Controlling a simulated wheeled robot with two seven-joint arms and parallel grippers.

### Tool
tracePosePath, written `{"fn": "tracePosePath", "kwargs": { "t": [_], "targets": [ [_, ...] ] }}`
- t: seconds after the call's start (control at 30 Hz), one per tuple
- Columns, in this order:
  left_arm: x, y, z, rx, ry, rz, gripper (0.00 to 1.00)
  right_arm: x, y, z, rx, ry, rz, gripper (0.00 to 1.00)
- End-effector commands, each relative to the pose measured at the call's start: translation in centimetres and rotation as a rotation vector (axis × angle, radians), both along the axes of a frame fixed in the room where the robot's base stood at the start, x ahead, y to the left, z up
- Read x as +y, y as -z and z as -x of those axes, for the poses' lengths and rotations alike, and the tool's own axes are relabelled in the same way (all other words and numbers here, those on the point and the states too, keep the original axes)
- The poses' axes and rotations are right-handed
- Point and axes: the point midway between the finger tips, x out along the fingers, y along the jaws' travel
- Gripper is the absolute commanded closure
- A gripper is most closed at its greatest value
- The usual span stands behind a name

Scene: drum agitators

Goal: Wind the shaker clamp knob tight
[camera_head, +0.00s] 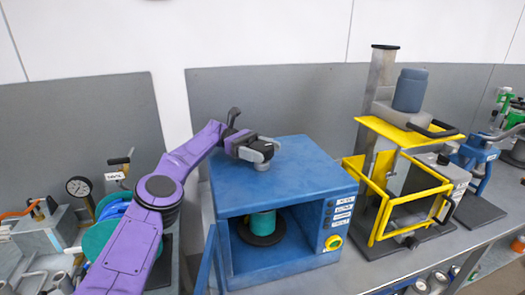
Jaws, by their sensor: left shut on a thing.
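The shaker is a blue box-shaped cabinet (315,172) with an open front on the bench. Inside it a teal can (262,222) stands upright on a dark round plate (258,238). My purple left arm reaches over the cabinet from the left. My left gripper (263,152) is low over the cabinet's top, shut on the clamp knob (261,166). Only a small grey part of the knob shows; the gripper covers the rest. The clamp between the knob and the can is hidden by the cabinet roof. My right gripper is out of view.
A yellow-framed mixer (382,205) stands close to the right of the cabinet. The cabinet's open blue door (207,262) is at its lower left. A dial gauge (79,188) and small tools crowd the bench's left side. A grey panel (270,105) stands behind.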

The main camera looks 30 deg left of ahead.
Motion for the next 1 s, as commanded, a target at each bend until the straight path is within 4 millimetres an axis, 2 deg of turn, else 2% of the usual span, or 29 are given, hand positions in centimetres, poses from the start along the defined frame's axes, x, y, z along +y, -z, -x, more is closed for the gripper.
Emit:
{"fn": "tracePosePath", "kwargs": {
  "t": [0.03, 0.07, 0.1, 0.4, 0.47, 0.57, 0.6, 0.73, 0.9, 1.0],
  "targets": [
    [-0.1, 0.5, 0.0, 0.005, 0.006, -0.01, 0.19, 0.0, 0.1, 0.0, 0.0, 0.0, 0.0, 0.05],
    [-0.1, 0.5, 0.0, 0.005, 0.006, -0.009, 0.09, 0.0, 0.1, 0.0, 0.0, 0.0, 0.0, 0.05],
    [-0.1, 0.5, 0.0, 0.005, 0.006, -0.009, 0.05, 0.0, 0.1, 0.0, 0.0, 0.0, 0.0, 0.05],
    [-0.1, -0.1, 0.0, 0.001, 0.003, -0.005, 0.05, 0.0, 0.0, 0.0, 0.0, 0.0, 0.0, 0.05],
    [-0.1, -0.8, 0.0, 0.0, 0.003, -0.006, 0.05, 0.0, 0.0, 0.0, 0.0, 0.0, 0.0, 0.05],
    [-0.3, -2.9, -0.1, -0.002, 0.004, -0.007, 0.05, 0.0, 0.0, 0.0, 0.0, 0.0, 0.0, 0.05],
    [-0.3, -2.4, 0.3, -0.003, 0.008, -0.008, 0.05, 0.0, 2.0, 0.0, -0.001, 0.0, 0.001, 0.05],
    [-1.0, -3.6, 1.6, -0.001, 0.006, -0.007, 0.05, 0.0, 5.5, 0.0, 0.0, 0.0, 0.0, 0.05],
    [-2.6, -7.8, 4.2, -0.004, 0.008, -0.007, 0.05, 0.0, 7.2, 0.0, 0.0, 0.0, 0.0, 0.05],
    [-3.7, -8.8, 6.1, -0.002, 0.007, -0.006, 0.05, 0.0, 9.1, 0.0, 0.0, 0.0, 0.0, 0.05]
  ]
}}
